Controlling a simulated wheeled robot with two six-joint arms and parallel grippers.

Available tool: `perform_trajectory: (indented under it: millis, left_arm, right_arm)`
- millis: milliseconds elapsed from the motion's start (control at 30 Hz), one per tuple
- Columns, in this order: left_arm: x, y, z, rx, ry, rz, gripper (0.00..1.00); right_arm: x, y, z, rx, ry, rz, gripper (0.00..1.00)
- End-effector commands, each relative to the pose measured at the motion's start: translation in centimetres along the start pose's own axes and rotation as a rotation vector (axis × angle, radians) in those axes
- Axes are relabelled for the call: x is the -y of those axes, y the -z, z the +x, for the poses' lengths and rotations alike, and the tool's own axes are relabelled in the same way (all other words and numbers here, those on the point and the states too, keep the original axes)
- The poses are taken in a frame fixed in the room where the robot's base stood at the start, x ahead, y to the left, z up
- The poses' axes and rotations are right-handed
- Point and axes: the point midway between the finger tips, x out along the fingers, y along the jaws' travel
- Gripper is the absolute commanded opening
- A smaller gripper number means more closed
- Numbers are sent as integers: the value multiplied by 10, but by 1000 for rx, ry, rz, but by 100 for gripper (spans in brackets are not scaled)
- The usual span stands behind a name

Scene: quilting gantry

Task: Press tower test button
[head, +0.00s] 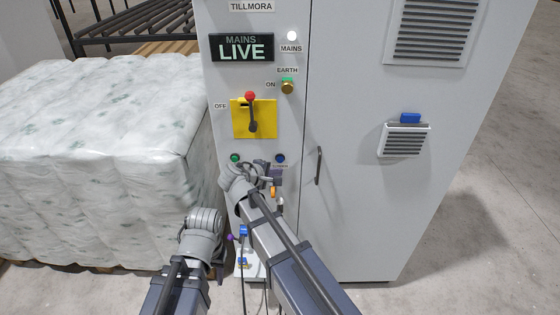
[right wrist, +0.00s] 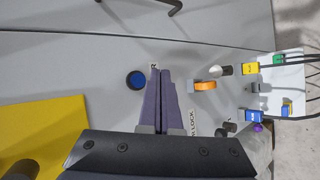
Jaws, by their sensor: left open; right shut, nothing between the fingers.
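A blue round button (head: 280,158) sits on the grey cabinet front, below the yellow switch plate. It also shows in the right wrist view (right wrist: 136,79), with a label beside it that my fingers mostly hide. A green button (head: 235,158) sits to its left. My right gripper (right wrist: 160,70) is shut and empty, its purple fingertips just beside the blue button in the picture. I cannot tell whether they touch the cabinet. In the head view my right gripper (head: 274,169) is partly hidden by its wrist. My left gripper (head: 218,266) is open, low before the cabinet, mostly hidden.
A red-knobbed handle (head: 251,112) stands on the yellow plate (head: 240,126). An orange part (right wrist: 205,86) projects right of my fingers. A white panel with cables (right wrist: 285,85) is beyond it. A door handle (head: 318,165) and wrapped bales (head: 100,160) flank the area.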

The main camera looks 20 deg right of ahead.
Motion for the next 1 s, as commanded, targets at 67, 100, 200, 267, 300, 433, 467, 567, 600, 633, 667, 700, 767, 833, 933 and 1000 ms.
perform_trajectory:
  millis: [67, 100, 200, 267, 300, 433, 467, 567, 600, 633, 667, 700, 767, 833, 933, 1000]
  left_arm:
    - [0, 0, 0, 0, 0, 0, 43]
    - [0, 0, 0, 0, 0, 0, 43]
    - [0, 0, 0, 0, 0, 0, 43]
    - [0, 0, 0, 0, 0, 0, 43]
    - [0, 0, 0, 0, 0, 0, 43]
    - [0, 0, 0, 0, 0, 0, 43]
    - [0, 0, 0, 0, 0, 0, 43]
    - [0, 0, 0, 0, 0, 0, 43]
    - [0, 0, 0, 0, 0, 0, 43]
    - [0, 0, 0, 0, 0, 0, 43]
    - [0, 0, 0, 0, 0, 0, 43]
    - [0, 0, 0, 0, 0, 0, 43]
    - [0, 0, 0, 0, 0, 0, 43]
    - [0, 0, 0, 0, 0, 0, 43]
    - [0, 0, 0, 0, 0, 0, 43]
    - [0, 0, 0, 0, 0, 0, 43]
  right_arm:
    - [5, -5, -7, -2, 0, -1, 0]
    - [7, -7, -10, -2, -1, -2, 0]
    - [11, -11, -15, -2, -1, -2, 0]
    - [12, -12, -17, -1, -1, -1, 0]
    - [12, -13, -17, -1, -1, -1, 0]
    - [12, -12, -17, 0, -1, -1, 0]
    - [12, -12, -17, 0, -1, -1, 0]
    - [12, -12, -17, 0, -1, -1, 0]
    - [12, -12, -17, -1, 0, -1, 0]
    - [12, -12, -17, -1, -1, -1, 0]
    - [12, -12, -17, -1, 0, -1, 0]
    - [12, -12, -17, -1, 0, -1, 0]
    - [12, -12, -17, -1, 0, -1, 0]
    - [12, -12, -17, -1, 0, -1, 0]
    - [12, -12, -17, -1, 0, -1, 0]
    - [13, -13, -16, 1, 5, 4, 0]
